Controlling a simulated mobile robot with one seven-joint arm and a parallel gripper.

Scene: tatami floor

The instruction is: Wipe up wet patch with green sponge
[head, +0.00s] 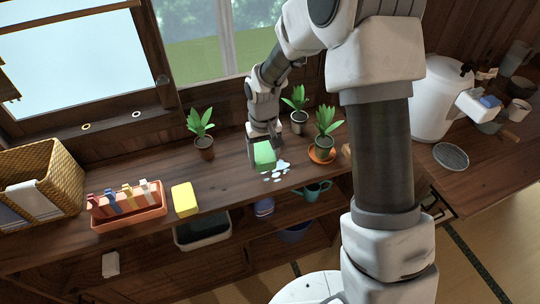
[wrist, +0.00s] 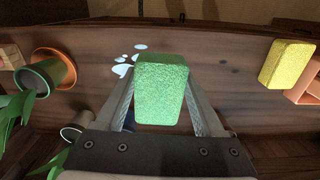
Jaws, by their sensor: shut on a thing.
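My gripper (head: 264,151) is shut on the green sponge (head: 264,156). In the wrist view the sponge (wrist: 161,88) sits between the two fingers of my gripper (wrist: 161,100). The wet patch (head: 278,170) is a pale, shiny group of blobs and drops on the wooden counter, just right of and in front of the sponge. In the wrist view the patch (wrist: 125,66) shows to the left of the sponge, partly hidden behind it. I cannot tell whether the sponge touches the counter.
A potted plant on an orange saucer (head: 322,156) stands right of the patch. Other potted plants (head: 204,148) stand left and behind (head: 299,124). A yellow sponge (head: 185,199) and a terracotta planter with clips (head: 130,219) are at left. The counter between is clear.

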